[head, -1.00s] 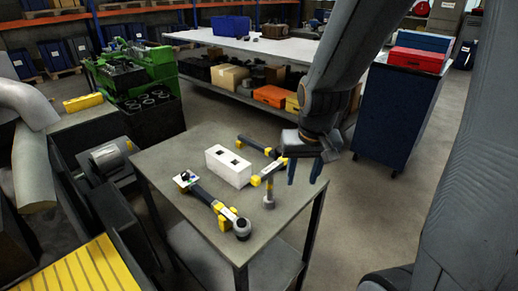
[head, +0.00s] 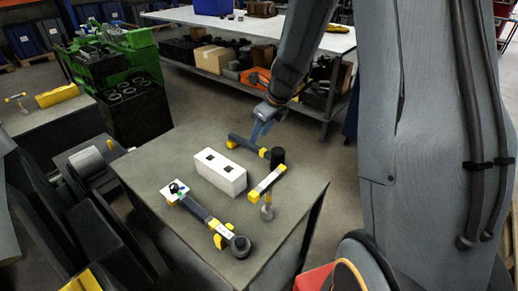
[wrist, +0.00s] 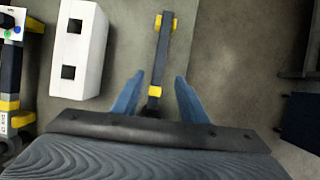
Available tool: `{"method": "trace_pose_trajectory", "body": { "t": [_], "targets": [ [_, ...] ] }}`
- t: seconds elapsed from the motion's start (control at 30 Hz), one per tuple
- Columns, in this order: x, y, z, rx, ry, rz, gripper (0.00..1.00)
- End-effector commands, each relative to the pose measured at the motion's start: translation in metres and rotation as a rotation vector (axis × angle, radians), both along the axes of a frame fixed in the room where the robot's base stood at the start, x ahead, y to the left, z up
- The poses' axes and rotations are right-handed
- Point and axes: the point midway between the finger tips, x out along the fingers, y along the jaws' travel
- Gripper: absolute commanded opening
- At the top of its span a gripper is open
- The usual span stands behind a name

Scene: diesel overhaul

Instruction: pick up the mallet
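The likely mallet lies near the far edge of the grey table, with a dark handle (head: 246,144), yellow bands and a black cylindrical head (head: 277,157). In the wrist view its handle (wrist: 160,55) runs up the middle, with its near end between my fingers. Its head is hidden there. My gripper (head: 262,128) is above the handle, near the table's far edge. In the wrist view my gripper (wrist: 160,78) is open, with a blue finger on each side of the handle and gaps between. It appears empty.
A white block (head: 219,172) with square holes lies left of the mallet. A yellow-ended tool (head: 267,183) and a small upright peg (head: 267,208) stand close to the head. A wrench-like tool (head: 210,217) lies nearer. The table's front corner (head: 250,272) is bare.

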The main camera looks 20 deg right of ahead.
Motion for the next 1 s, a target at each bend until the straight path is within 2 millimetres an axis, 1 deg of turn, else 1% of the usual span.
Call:
{"method": "trace_pose_trajectory", "body": {
  "t": [0.1,0.33,0.47,0.6,0.73,0.83,1.0],
  "targets": [
    [0.005,0.01,-0.005,0.025,0.009,-0.038,0.39],
    [0.012,0.026,-0.026,0.026,0.01,-0.022,0.39],
    [0.015,0.028,-0.037,0.026,0.011,-0.018,0.39],
    [0.02,0.029,-0.055,0.025,0.012,-0.018,0.39],
    [0.025,0.031,-0.069,0.026,0.01,-0.02,0.39],
    [0.027,0.032,-0.074,0.024,0.009,-0.019,0.39],
    [0.028,0.031,-0.074,0.025,0.008,-0.021,0.39]
  ]
}}
